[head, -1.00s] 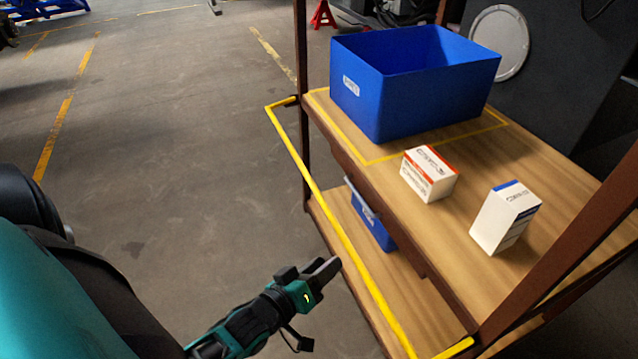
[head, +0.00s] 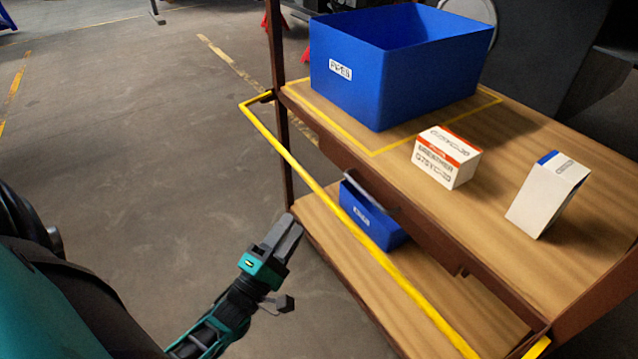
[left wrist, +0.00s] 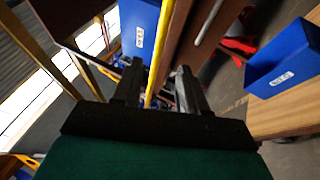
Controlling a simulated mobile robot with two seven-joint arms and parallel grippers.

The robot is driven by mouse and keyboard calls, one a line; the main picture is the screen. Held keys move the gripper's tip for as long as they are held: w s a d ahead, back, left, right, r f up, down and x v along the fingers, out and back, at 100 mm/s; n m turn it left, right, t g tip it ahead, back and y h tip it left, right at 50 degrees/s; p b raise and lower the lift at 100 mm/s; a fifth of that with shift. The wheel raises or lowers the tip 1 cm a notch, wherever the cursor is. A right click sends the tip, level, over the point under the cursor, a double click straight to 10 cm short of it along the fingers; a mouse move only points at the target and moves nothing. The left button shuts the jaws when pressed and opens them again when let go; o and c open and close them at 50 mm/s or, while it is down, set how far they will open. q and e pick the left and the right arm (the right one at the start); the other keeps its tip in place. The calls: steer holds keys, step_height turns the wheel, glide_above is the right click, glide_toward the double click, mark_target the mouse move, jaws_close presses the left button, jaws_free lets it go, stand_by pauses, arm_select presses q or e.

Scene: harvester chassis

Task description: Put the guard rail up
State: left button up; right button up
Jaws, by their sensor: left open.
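The guard rail (head: 335,209) is a thin yellow bar along the near long side of a wooden-shelved cart. It stands out from the cart, with its far end just below the top shelf's level and bent in to the dark post. My left gripper (head: 292,228) is open and empty, to the left of the rail and apart from it. In the left wrist view, the rail (left wrist: 162,45) runs lengthwise in the gap between the two fingers (left wrist: 160,85), seemingly beyond the tips. My right gripper is not in view.
A large blue bin (head: 390,75) stands on the top shelf inside a yellow outline. Nearby are a white-orange box (head: 446,160) and a white-blue box (head: 545,197). A smaller blue bin (head: 372,218) sits on the lower shelf. The floor left of the cart is clear.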

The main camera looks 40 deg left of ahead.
mark_target(322, 194)
arm_select(q)
steer(key=b+x, duration=0.1)
steer(key=x, duration=1.2)
steer(key=shift+b, duration=0.35)
steer(key=shift+s+r, duration=0.1)
jaws_close()
